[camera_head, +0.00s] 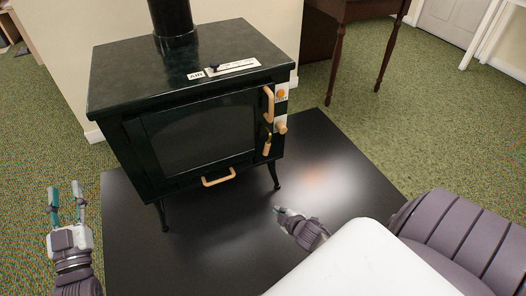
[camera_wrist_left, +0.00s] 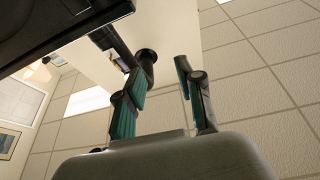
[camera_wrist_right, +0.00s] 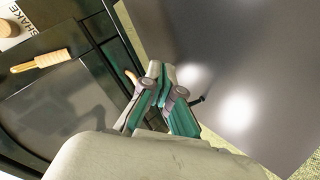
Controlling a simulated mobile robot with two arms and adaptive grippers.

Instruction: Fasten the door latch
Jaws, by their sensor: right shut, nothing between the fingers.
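The dark green stove (camera_head: 175,85) stands on a black floor mat. Its glass door (camera_head: 205,138) faces me and looks closed or nearly so; I cannot tell for certain. A wooden loop handle (camera_head: 269,103) and a lower wooden-gripped handle (camera_head: 267,145) sit at the door's right edge. I cannot tell which is the latch. The wooden-gripped handle also shows in the right wrist view (camera_wrist_right: 40,60). My right gripper (camera_head: 279,210) is shut and empty, below and in front of the stove's right side, apart from the handles. My left gripper (camera_head: 66,197) is open and empty, left of the mat.
A round wooden knob (camera_head: 281,127) sits on the stove's right side. A wooden pull (camera_head: 218,177) is below the door. A stovepipe (camera_head: 172,20) rises from the top. The black mat (camera_head: 345,165) is clear to the right. A wooden table (camera_head: 350,10) stands behind.

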